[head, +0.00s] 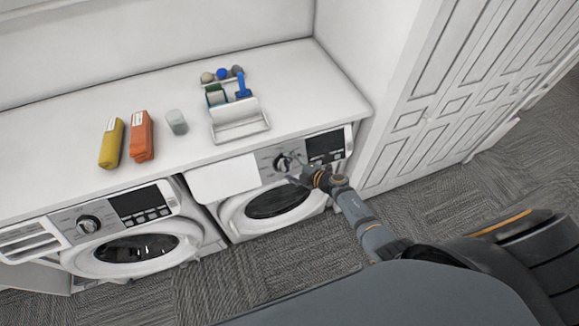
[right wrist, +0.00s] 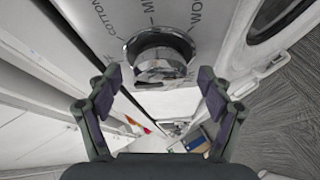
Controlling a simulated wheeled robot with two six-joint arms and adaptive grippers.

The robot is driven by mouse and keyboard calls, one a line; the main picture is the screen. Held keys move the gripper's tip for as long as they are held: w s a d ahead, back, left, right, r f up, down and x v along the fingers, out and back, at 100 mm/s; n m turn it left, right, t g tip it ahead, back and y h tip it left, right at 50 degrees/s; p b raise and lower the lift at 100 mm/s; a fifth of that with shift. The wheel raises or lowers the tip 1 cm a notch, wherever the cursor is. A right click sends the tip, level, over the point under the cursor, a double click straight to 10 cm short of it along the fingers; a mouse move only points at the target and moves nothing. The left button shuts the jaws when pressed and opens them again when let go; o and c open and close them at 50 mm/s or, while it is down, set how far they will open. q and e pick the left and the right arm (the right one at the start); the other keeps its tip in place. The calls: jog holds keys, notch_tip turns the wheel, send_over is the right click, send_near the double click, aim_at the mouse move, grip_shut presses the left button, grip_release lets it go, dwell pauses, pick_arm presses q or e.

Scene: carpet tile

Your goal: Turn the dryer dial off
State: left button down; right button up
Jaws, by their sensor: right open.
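The dial (head: 283,162) is a dark round knob with a bright rim on the front panel of the right-hand machine (head: 237,218). In the right wrist view the dial (right wrist: 160,50) is large and shiny, with printed words such as "COTTON" around it. My right gripper (head: 298,174) is close in front of the dial; its fingers also show in the right wrist view (right wrist: 159,90). They are spread apart with nothing between them, and the dial is ahead of the fingertips. Contact with it cannot be told. The dial's pointer position is unclear. My left gripper is not in view.
A left-hand machine (head: 152,212) has a similar dial (head: 88,223). On the white counter (head: 180,85) stand a yellow pack (head: 111,145), an orange pack (head: 141,137), a pale cup (head: 177,122) and a caddy (head: 238,130) of cleaning things. White panelled doors (head: 455,100) stand at right.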

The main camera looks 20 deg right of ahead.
jog(key=shift+s, duration=0.1)
jog(key=v, duration=1.1)
jog(key=shift+s+d+r, duration=0.2)
jog(key=shift+s, duration=0.1)
jog(key=s+d+f+m+g+h+b, duration=0.1)
jog(key=s+d+f+m+h+b, duration=0.2)
jog(key=f, duration=0.6)
jog(key=s+d+f+m+h+b, duration=0.25)
jog(key=s+f+m, duration=0.2)
jog(key=f, duration=0.45)
jog(key=s+d+f+m+g+h+b, duration=0.1)
jog(key=s+d+f+m+b, duration=0.2)
jog(key=f, duration=0.5)
jog(key=s+a+f+m+g+b, duration=0.2)
jog(key=s+f+m+g, duration=0.2)
jog(key=s+f, duration=0.6)
jog(key=s+a+f+m+g+h+b, duration=0.1)
jog(key=s+f+m+g, duration=0.3)
jog(key=s+f, duration=0.6)
jog(key=s+a+m+b, duration=0.1)
jog(key=s, duration=0.6)
jog(key=shift+a+b, duration=0.2)
jog(key=shift+b, duration=0.1)
